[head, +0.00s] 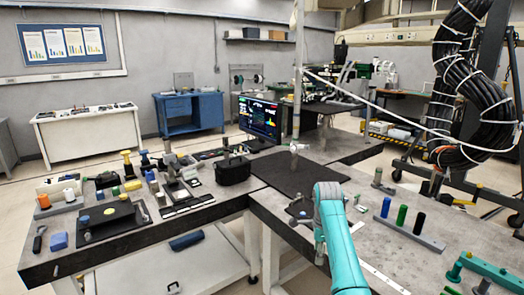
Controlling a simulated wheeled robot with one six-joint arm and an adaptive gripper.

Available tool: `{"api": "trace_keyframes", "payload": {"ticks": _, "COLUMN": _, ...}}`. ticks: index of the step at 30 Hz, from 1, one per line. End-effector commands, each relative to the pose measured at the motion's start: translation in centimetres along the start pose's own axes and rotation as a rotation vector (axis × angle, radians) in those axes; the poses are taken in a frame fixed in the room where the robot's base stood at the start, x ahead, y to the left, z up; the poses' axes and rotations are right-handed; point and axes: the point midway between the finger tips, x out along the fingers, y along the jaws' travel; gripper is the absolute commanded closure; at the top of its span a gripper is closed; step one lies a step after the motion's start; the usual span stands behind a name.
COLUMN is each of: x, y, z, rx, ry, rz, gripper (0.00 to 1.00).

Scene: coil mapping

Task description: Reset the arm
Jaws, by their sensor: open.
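My arm, teal with a grey joint at its top, reaches up from the bottom of the head view over the grey worktop (385,265). Small dark parts just left of that joint appear to be my gripper (299,212). It is open, small and partly hidden by the arm, and I see nothing held in it. It appears near the inner corner of the worktop, in front of the black mat (296,174).
A rack with blue, green and black cylinders (402,218) stands right of my arm. A black bin (233,170) and a monitor (260,119) stand beyond. The left worktop holds a dark tray (109,229) and several small parts. Black cable coils (460,85) hang at right.

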Motion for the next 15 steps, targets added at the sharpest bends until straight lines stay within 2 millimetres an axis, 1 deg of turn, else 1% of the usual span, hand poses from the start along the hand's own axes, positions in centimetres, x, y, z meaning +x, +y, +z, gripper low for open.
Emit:
{"api": "trace_keyframes", "payload": {"ticks": 1, "x": 1.2, "y": 0.3, "z": -0.1, "rx": -0.013, "ry": -0.001, "rz": -0.005, "gripper": 0.47}}
{"api": "trace_keyframes", "payload": {"ticks": 5, "x": 4.0, "y": 1.0, "z": -0.1, "rx": -0.052, "ry": -0.004, "rz": -0.034, "gripper": 0.47}}
{"api": "trace_keyframes", "payload": {"ticks": 8, "x": 6.7, "y": 1.8, "z": -0.3, "rx": -0.092, "ry": -0.006, "rz": -0.062, "gripper": 0.47}}
{"api": "trace_keyframes", "payload": {"ticks": 11, "x": 10.2, "y": 3.1, "z": -0.5, "rx": -0.146, "ry": -0.008, "rz": -0.099, "gripper": 0.47}}
{"api": "trace_keyframes", "payload": {"ticks": 12, "x": 11.7, "y": 3.8, "z": -0.6, "rx": -0.171, "ry": -0.008, "rz": -0.118, "gripper": 0.47}}
{"api": "trace_keyframes", "payload": {"ticks": 15, "x": 15.4, "y": 5.6, "z": -0.9, "rx": -0.236, "ry": -0.005, "rz": -0.166, "gripper": 0.47}}
